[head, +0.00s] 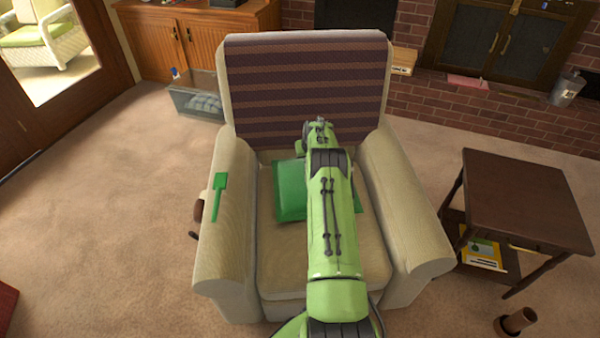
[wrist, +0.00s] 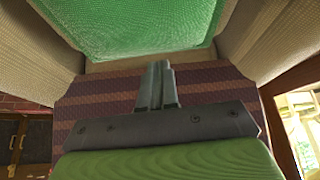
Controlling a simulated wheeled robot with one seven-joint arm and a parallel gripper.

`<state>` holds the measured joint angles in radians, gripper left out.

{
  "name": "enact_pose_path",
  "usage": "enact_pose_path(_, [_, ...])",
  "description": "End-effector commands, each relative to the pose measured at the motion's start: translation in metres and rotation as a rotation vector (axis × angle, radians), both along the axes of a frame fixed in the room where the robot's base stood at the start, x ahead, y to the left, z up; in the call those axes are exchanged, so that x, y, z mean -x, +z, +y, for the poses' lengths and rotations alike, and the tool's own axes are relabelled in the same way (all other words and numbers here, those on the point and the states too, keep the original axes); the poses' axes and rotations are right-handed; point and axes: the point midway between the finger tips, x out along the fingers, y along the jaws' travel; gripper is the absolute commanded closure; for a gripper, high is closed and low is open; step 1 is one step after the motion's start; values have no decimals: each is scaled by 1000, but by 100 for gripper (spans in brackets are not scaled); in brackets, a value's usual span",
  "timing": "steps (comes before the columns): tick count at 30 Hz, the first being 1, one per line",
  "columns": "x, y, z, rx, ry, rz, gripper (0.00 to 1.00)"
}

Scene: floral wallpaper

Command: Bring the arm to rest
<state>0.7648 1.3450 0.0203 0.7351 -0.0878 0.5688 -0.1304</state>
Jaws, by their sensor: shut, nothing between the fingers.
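My green arm reaches out over a beige armchair (head: 280,258) in the head view. Its far end is above the seat, in front of the striped backrest cloth (head: 254,83). My gripper (wrist: 158,75) shows in the wrist view with its two fingers together and nothing between them. In the head view the fingers are hidden by the arm. A green cushion (head: 289,192) lies on the seat, partly behind my arm; in the wrist view the green cushion (wrist: 130,28) shows at the top, apart from the fingers.
A clear bin (head: 197,98) is behind left. Carpet at left is open.

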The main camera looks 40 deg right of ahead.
Motion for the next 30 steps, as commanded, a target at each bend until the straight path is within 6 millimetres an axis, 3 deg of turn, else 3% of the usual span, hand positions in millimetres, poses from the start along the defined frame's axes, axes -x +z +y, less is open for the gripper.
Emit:
enact_pose_path(8, [-1, 3, 1, 1, 2, -2, 100])
enact_pose_path(11, [-12, 31, 16, 4, 25, -4, 100])
enact_pose_path(15, [-28, 108, 67, 9, 90, -3, 100])
enact_pose_path(20, [-22, 192, 140, 10, 169, 3, 100])
enact_pose_path(24, [4, 256, 209, 12, 236, 4, 100])
enact_pose_path(26, [22, 279, 238, 13, 264, 6, 100])
enact_pose_path(30, [74, 319, 301, 13, 329, 7, 100])
